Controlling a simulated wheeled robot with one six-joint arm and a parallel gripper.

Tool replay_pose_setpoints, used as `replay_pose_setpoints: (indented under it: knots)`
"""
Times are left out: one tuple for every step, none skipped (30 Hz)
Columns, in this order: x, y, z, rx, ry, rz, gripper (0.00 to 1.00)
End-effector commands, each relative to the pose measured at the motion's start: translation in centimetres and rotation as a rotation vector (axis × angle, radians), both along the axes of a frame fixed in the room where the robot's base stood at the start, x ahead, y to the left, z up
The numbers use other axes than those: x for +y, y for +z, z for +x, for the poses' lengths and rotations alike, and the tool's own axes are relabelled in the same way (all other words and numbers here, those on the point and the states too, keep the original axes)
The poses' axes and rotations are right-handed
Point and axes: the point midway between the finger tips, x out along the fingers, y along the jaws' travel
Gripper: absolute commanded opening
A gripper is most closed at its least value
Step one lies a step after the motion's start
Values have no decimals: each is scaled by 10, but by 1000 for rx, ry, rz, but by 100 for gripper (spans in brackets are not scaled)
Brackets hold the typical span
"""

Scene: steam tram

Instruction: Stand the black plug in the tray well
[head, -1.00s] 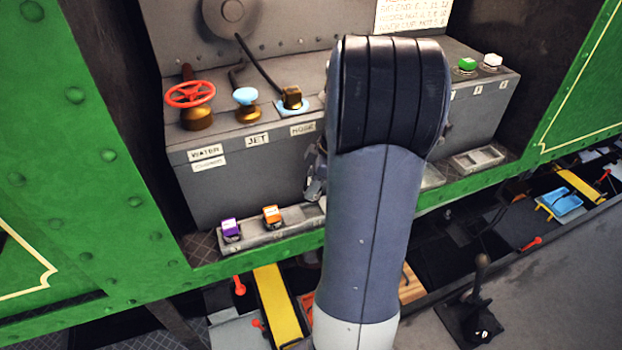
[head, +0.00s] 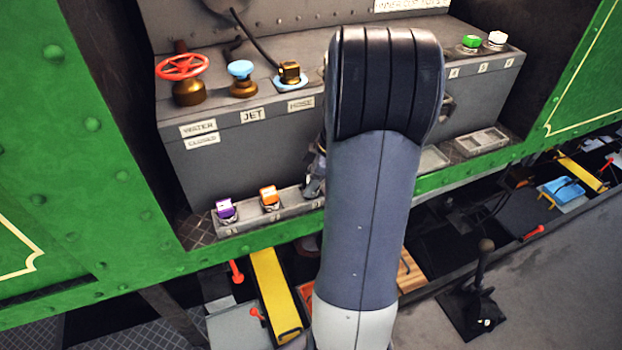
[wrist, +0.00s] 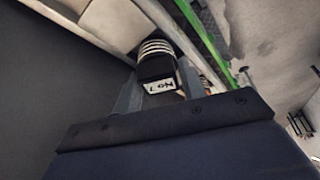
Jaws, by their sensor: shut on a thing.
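The black plug (wrist: 157,66) has pale rings at one end and a white "No 7" label. It sits between the fingers of my gripper (wrist: 160,84) in the wrist view, which is shut on it. The pale tray (wrist: 112,22) with recesses lies just beyond the plug there; I cannot tell whether they touch. In the head view my gripper (head: 314,178) shows only partly, left of my arm, low over the right part of the tray (head: 247,220). The plug and that end of the tray are hidden by my arm. A purple plug (head: 225,209) and an orange plug (head: 269,197) stand in the tray.
Behind are a red valve wheel (head: 183,67), a blue knob (head: 241,70) and a brass hose fitting (head: 289,73). Green and white buttons (head: 471,43) are at the right. A grey dish (head: 482,141) lies right of my arm. The green side edge runs in front.

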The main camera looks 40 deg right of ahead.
Motion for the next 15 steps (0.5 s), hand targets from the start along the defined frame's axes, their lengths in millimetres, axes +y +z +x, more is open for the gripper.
replay_pose_setpoints:
  knots:
    - [0,-1,0,-1,0,-1,3]
    - [0,-1,0,-1,0,-1,3]
    - [0,-1,0,-1,0,-1,3]
    - [0,0,0,-1,0,-1,3]
    - [0,0,0,-1,0,-1,3]
    - [0,0,0,-1,0,-1,3]
    - [0,0,0,-1,0,-1,3]
    - [0,0,0,-1,0,-1,3]
    - [0,0,0,-1,0,-1,41]
    - [0,0,0,-1,0,-1,43]
    - [0,0,0,-1,0,-1,46]
    - [0,0,0,-1,0,-1,49]
    - [0,0,0,-1,0,-1,51]
    - [0,0,0,-1,0,-1,54]
    - [0,0,0,-1,0,-1,57]
